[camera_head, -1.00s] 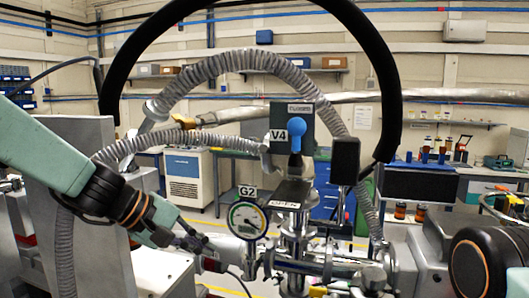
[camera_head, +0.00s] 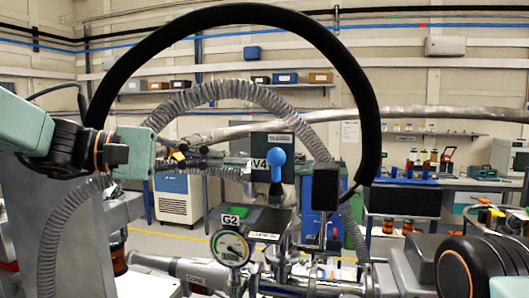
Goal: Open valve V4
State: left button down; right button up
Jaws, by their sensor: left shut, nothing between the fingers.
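Valve V4 has a dark box body (camera_head: 272,143), a white V4 label (camera_head: 259,163) and a blue knobbed handle (camera_head: 276,172) that stands upright in front of it. My left gripper (camera_head: 219,161) is shut and empty. It points right, at about the height of the V4 label, and in the picture sits left of the blue handle with a gap between them. How far apart they are in depth I cannot tell. My right gripper is out of view; only a dark round joint of my right arm (camera_head: 480,268) shows at the lower right.
Gauge G2 (camera_head: 231,248) and metal piping (camera_head: 300,285) lie below the valve. A ribbed hose (camera_head: 215,92) and a thick black hoop (camera_head: 255,14) arch around it. A black box (camera_head: 326,187) stands close right of the handle. A grey upright block (camera_head: 60,225) is at left.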

aim_at(276, 176)
pick_arm(q)
jog(key=r+p+x, duration=0.1)
jog(key=p+x, duration=0.2)
jog(key=x, duration=0.6)
jog(key=shift+d, duration=0.25)
dwell(0.4)
jog(key=shift+w, duration=0.1)
